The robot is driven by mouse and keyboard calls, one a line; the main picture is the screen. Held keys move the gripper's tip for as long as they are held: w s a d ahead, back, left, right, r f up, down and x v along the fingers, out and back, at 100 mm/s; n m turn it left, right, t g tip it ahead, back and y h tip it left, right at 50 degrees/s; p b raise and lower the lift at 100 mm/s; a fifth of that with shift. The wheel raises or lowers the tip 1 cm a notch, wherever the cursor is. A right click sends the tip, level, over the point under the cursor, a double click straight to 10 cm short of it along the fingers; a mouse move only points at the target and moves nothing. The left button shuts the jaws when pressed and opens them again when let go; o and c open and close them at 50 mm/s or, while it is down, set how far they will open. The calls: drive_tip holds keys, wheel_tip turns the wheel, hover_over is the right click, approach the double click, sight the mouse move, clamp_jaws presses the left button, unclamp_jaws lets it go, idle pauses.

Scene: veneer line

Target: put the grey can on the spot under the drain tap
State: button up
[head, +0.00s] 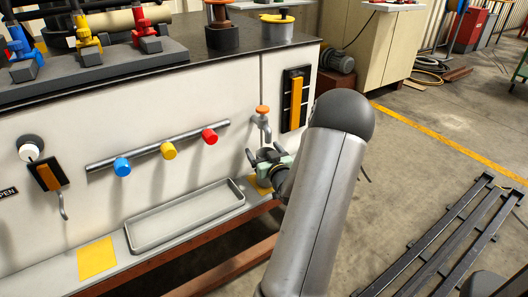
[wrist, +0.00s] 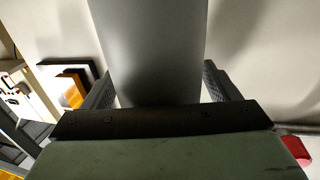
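The grey can (wrist: 150,50) is a smooth cylinder that fills the middle of the wrist view, with one finger of my gripper (wrist: 157,88) against each side. In the head view, my gripper (head: 264,157) is just below the drain tap (head: 262,122), which has an orange knob and sticks out from the white front panel. The can is mostly hidden there by my gripper and arm. A yellow spot (head: 257,187) on the ledge shows partly below my gripper. I cannot tell whether the can touches the ledge.
A shallow grey tray (head: 187,212) lies on the ledge left of my gripper. Another yellow square (head: 97,258) is beyond it, at the left. A rail (head: 160,148) with blue, yellow and red knobs is on the panel above.

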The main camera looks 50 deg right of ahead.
drive_tip(key=shift+r, duration=0.2)
drive_tip(key=shift+s+a, duration=0.15)
drive_tip(key=shift+s, duration=0.15)
drive_tip(key=p+v, duration=0.2)
drive_tip(key=v, duration=0.9)
drive_tip(key=shift+s+a, duration=0.15)
drive_tip(key=shift+s, duration=0.05)
